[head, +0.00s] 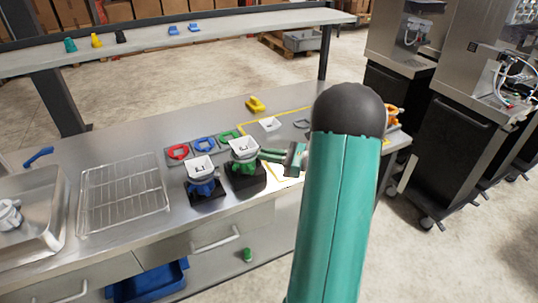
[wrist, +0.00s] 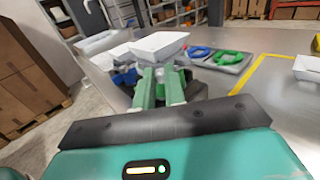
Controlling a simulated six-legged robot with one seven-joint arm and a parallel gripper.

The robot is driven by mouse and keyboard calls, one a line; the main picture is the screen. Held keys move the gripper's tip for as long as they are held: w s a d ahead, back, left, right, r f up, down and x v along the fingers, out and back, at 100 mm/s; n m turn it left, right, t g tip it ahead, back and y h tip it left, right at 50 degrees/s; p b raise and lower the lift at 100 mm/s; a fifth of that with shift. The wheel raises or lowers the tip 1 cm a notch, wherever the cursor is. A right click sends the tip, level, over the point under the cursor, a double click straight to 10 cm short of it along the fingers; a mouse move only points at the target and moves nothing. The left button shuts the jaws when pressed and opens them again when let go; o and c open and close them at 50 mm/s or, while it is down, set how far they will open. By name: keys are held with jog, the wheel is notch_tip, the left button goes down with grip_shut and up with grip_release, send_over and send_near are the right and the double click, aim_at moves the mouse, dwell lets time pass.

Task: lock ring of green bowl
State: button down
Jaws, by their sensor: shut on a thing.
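The green bowl's unit stands on the steel counter. It has a white square hopper (head: 244,144) over a green lock ring (head: 243,167) on a black base (head: 246,183). My gripper (head: 263,154) comes in from the right, and its green fingers meet the unit just below the hopper. In the wrist view my gripper (wrist: 161,74) has its fingertips beneath the white hopper (wrist: 158,45). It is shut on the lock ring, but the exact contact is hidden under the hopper.
A similar blue unit (head: 201,187) with a white hopper stands close on the left. Behind are red (head: 178,152), blue (head: 204,144) and green (head: 229,135) rings on grey pads. A wire rack (head: 123,194) and a steel basin (head: 62,215) lie further left. A shelf (head: 200,30) runs above the counter's back.

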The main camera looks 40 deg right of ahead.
jog(key=a+m+t+h, duration=0.1)
jog(key=m+h, duration=0.1)
jog(key=s+a+m+t+h, duration=0.1)
jog(key=h, duration=0.2)
jog(key=shift+a+m, duration=0.2)
jog(key=shift+m, duration=0.2)
jog(key=shift+s+a+m+t+h, duration=0.15)
jog(key=shift+a+m+h, duration=0.45)
jog(key=shift+h, duration=0.55)
jog(key=shift+w+a+m+t+h, duration=0.1)
jog(key=shift+a+m+h, duration=0.25)
jog(key=shift+m+h, duration=0.65)
jog(key=shift+s+a+m+t+h, duration=0.15)
jog(key=shift+a+m+h, duration=0.35)
jog(key=shift+h, duration=0.85)
jog(key=shift+w, duration=0.1)
jog(key=c, duration=1.7)
grip_release()
